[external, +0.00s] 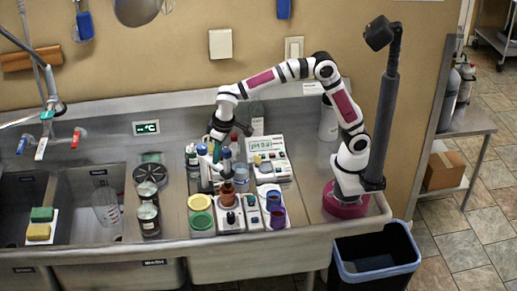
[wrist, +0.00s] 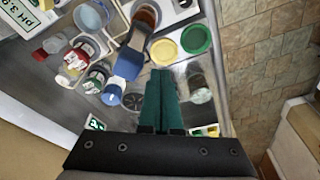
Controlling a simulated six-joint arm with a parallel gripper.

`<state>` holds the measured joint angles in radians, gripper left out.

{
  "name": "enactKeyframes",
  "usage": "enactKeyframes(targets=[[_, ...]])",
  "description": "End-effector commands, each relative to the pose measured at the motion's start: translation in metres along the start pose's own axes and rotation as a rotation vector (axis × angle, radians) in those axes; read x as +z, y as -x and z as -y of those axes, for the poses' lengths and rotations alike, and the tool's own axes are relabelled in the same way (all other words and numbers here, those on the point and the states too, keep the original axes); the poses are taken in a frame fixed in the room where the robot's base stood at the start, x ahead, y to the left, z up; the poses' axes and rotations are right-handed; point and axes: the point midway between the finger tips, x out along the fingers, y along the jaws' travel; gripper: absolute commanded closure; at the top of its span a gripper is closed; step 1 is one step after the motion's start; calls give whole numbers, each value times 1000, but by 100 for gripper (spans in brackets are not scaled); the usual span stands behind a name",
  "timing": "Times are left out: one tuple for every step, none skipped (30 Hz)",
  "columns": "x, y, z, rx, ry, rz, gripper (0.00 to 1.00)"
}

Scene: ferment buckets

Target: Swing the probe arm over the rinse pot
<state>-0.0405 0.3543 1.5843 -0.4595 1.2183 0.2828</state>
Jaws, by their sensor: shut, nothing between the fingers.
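My gripper (external: 216,148) has its green fingers closed together, with nothing between them. In the external view it points down over the back of the cluster of pots. In the wrist view the closed fingers (wrist: 161,78) end beside a blue block (wrist: 128,63), which looks like part of the probe arm. I cannot tell whether they touch. A blue-topped post (external: 202,150) stands left of the fingers. A brown-orange pot (external: 228,197) stands in front; it also shows in the wrist view (wrist: 146,13). A clear pot (external: 241,173) is beside it. Which is the rinse pot is unclear.
A pH meter (external: 265,147) stands behind right. Yellow (external: 199,202) and green (external: 201,221) lids lie front left. Jars (external: 148,219) stand left, by the sink (external: 75,195). Small bottles (external: 192,157) crowd the gripper's left.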

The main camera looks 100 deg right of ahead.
Motion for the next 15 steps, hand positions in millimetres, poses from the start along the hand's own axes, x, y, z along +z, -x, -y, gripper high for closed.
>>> enactKeyframes(targets=[[0,0,0,0,0,0,100],[0,0,0,0,0,0,100],[1,0,-1,0,0,0,100],[2,0,-2,0,0,1,100],[3,1,-4,0,-1,1,100],[5,2,-8,0,-1,0,100],[7,2,-10,0,-1,0,100],[8,2,-12,0,-1,0,100],[10,2,-15,0,-1,0,100],[12,3,-17,0,-1,-1,100],[13,3,-19,0,0,0,100],[15,3,-22,1,0,1,100],[16,4,-23,0,0,0,100],[17,4,-25,0,0,0,100],[18,4,-26,0,0,0,100]])
